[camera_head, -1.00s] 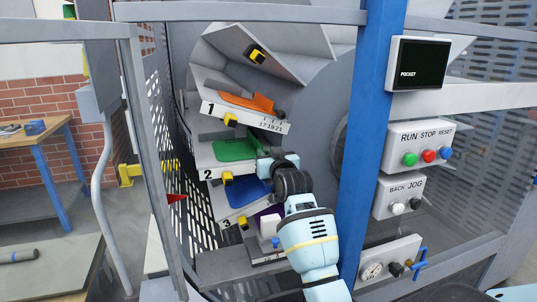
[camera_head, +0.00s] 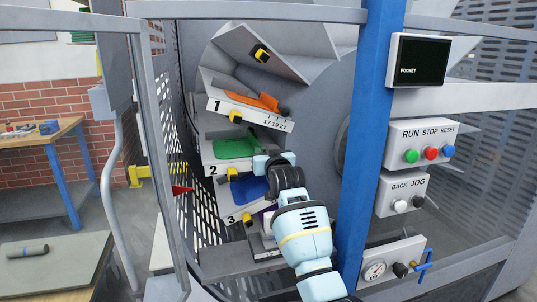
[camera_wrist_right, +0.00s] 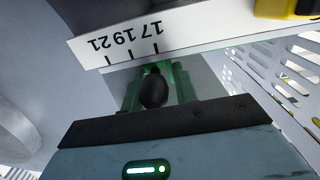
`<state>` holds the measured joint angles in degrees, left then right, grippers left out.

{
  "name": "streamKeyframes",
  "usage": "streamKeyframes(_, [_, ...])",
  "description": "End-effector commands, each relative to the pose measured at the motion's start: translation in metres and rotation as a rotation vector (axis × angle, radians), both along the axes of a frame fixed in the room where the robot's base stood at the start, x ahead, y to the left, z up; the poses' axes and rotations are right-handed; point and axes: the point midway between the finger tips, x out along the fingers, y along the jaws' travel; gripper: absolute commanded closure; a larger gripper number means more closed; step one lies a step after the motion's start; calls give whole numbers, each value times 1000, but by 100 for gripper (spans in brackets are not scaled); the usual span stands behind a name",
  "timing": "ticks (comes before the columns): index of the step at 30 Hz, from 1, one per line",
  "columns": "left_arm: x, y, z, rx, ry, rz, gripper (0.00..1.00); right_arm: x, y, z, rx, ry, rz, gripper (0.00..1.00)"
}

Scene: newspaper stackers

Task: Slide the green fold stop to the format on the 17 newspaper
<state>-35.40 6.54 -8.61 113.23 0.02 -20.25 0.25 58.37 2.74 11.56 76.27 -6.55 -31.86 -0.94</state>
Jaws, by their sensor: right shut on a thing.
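The green fold stop (camera_head: 235,148) lies in pocket 2 (camera_head: 211,168), its right end hidden by my right gripper (camera_head: 262,163). In the right wrist view its black knob (camera_wrist_right: 153,91) sits between green uprights, and my right gripper (camera_wrist_right: 153,100) is shut on the stop. The scale plate (camera_wrist_right: 200,30) there reads 17, 19, 21 upside down, with 17 rightmost. The knob lines up close to the 17 tick. No newspaper with a readable 17 shows. My left gripper is not in view.
Pocket 1 above holds an orange stop (camera_head: 258,101); pocket 3 below holds a blue one (camera_head: 248,188). A blue post (camera_head: 377,130) stands right of my arm. Button boxes (camera_head: 420,145) and a small screen (camera_head: 419,62) reading POCKET are further right.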

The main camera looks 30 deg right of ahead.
Motion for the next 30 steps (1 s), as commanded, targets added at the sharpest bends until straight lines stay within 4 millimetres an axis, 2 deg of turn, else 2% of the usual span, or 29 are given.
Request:
streamKeyframes(5, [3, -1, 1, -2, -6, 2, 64, 0, 0, -2, 3, 7, 0, 100])
streamKeyframes(6, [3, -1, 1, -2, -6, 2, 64, 0, 0, -2, 3, 7, 0, 66])
streamKeyframes(9, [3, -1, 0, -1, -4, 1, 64, 0, 0, -2, 2, 6, 0, 56])
streamKeyframes(20, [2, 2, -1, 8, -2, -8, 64, -5, 1, 0, 2, 3, 0, 56])
streamKeyframes(30, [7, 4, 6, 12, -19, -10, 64, -45, 10, 1, 1, 0, 0, 56])
